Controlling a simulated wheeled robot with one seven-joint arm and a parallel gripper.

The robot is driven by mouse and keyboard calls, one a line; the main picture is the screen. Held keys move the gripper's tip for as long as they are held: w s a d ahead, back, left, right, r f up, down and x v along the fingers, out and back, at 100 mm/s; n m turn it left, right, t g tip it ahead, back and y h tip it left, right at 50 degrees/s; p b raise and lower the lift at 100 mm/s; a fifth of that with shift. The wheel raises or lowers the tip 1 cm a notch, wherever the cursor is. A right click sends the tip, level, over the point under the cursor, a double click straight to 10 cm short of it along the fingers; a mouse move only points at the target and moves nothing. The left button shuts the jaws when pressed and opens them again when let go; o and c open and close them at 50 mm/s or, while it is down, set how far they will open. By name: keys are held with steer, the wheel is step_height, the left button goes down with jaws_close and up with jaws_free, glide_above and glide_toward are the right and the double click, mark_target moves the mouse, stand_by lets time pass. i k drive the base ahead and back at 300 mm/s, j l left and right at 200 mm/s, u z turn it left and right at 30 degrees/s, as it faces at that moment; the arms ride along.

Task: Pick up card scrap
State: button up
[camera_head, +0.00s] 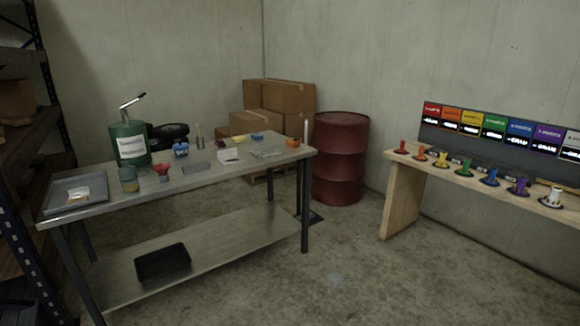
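A grey tray (62,203) sits at the left end of the metal workbench (210,178). In it lies a small flat pale and tan piece (77,196), which may be the card scrap; it is too small to be sure. A white block-like item (229,155) and a flat clear or grey piece (266,153) lie further right on the bench, and I cannot tell whether either is card. My gripper is not in view.
The bench also holds a green pump canister (129,144), a jar (129,180), a red funnel (162,171) and small coloured items. A black tray (162,263) is on its lower shelf. A red drum (340,158) stands behind. Open floor (350,265) separates bench and wooden table (403,195).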

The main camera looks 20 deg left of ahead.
mark_target(79, 199)
steer(key=i+j+u, duration=0.15)
steer(key=i+u, duration=0.65)
steer(key=u, duration=0.15)
steer(key=i+u, duration=0.8)
steer(key=i, duration=0.2)
steer(key=i+l+u, duration=0.1)
steer(key=i+u, duration=0.25)
steer(key=i, duration=0.2)
steer(key=i+l+u, duration=0.4)
steer(key=i, duration=0.15)
steer(key=i+l+u, duration=0.2)
steer(key=i+u, duration=0.15)
steer(key=i+l+u, duration=0.35)
steer(key=i, duration=0.15)
